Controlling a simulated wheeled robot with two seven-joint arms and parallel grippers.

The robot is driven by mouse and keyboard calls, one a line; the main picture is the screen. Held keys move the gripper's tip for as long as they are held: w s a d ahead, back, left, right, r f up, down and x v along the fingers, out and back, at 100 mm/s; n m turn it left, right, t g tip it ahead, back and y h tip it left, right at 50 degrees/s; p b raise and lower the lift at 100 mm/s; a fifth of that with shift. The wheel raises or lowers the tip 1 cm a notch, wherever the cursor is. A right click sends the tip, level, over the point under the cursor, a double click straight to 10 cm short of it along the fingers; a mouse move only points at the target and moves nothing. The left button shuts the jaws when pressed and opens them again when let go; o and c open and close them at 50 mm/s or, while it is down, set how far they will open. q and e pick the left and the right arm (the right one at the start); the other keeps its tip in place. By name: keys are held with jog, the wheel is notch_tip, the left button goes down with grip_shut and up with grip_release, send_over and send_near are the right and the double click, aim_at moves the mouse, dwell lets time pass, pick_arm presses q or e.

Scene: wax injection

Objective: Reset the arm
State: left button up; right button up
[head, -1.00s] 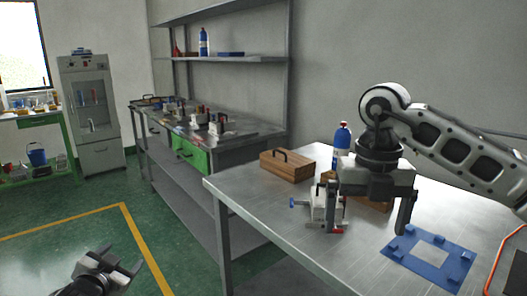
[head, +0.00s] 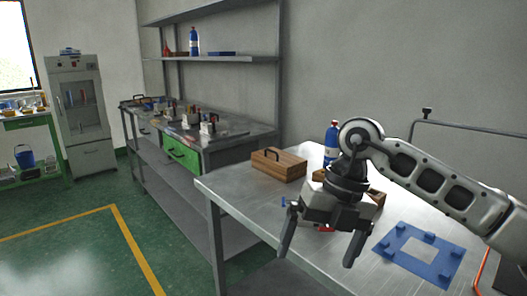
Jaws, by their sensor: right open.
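My right gripper (head: 320,246) is open, its two fingers spread and pointing down, with nothing between them. It hangs in front of the metal table's (head: 232,190) near left edge. A small white device with a blue knob (head: 284,201) stands on the table behind this gripper, which hides most of it. A bit of red shows at its base. A blue square frame (head: 418,252) lies flat on the table to the right of the gripper. My left gripper is out of view.
A wooden box with a dark handle (head: 279,165) and a blue bottle (head: 331,139) stand at the back of the table. More wood shows behind my right gripper. A side bench with a green drawer (head: 181,153) holds several small devices. The green floor at left is clear.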

jog(key=s+a+r+m+g+y, duration=0.1)
jog(key=s+a+y, duration=0.4)
jog(key=a+y, duration=0.35)
jog(key=s+a+r+m+g+y, duration=0.15)
jog(key=s+a+y, duration=0.25)
jog(key=a+y, duration=0.4)
jog(key=w+d+f+m+t+h, duration=0.35)
jog(key=d+f+m+t, duration=0.2)
jog(key=m+t, duration=0.6)
jog(key=w+d+f+m+t+h, duration=0.2)
jog(key=d+f+m+t+h, duration=0.3)
jog(key=m+t, duration=0.65)
jog(key=s+d+f+m+g+h, duration=0.4)
jog(key=s+d+f, duration=0.1)
jog(key=f, duration=0.5)
jog(key=s+d+f+m+g+h, duration=0.4)
jog(key=s+d+f+m, duration=0.1)
jog(key=s+f, duration=0.3)
jog(key=shift+s+d+f, duration=0.25)
jog(key=shift+d+f, duration=0.15)
jog(key=shift+f, duration=0.45)
jog(key=shift+g, duration=0.25)
